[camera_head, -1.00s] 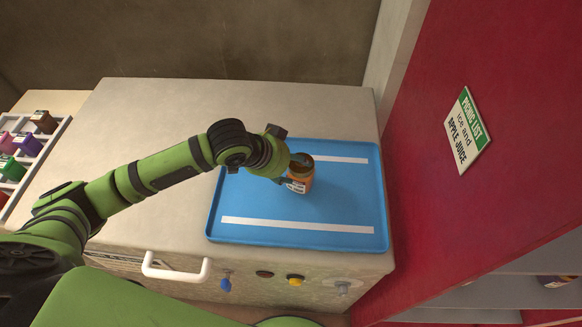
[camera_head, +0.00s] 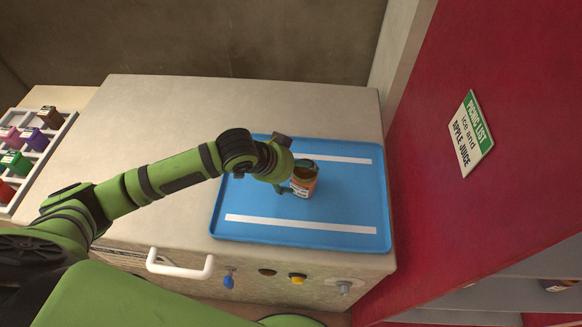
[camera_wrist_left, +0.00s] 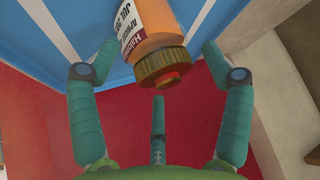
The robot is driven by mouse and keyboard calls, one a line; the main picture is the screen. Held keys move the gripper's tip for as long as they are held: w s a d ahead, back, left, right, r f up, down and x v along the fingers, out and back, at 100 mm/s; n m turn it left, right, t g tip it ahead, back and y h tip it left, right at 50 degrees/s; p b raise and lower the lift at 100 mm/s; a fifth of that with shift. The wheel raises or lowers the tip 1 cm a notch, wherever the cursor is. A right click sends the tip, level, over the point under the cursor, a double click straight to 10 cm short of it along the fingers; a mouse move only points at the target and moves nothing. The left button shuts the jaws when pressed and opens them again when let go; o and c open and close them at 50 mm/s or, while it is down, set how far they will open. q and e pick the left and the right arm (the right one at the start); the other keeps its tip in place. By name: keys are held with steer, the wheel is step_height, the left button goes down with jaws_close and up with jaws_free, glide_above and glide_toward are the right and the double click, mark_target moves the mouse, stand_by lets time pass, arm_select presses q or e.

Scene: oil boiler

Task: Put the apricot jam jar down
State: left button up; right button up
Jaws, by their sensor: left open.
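The apricot jam jar (camera_head: 304,181) is orange with a white label and a dark lid. It stands upright on the blue tray (camera_head: 345,205), between the tray's two white stripes. In the left wrist view the jar (camera_wrist_left: 146,30) shows its ribbed brown lid with a red spot. My left gripper (camera_head: 290,176) is at the jar's left side in the head view. In the left wrist view its teal fingers (camera_wrist_left: 158,75) are spread apart, with gaps between the side fingers and the jar. My right gripper is not in view.
The tray lies on a beige boiler top (camera_head: 160,120) with a white handle (camera_head: 180,265) and several knobs on its front. A rack of coloured blocks (camera_head: 30,150) is at far left. A red wall with a picnic list sign (camera_head: 469,134) rises at right.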

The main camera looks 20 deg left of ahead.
arm_select(q)
steer(key=b+v, duration=0.1)
steer(key=v, duration=1.1)
steer(key=shift+r, duration=0.15)
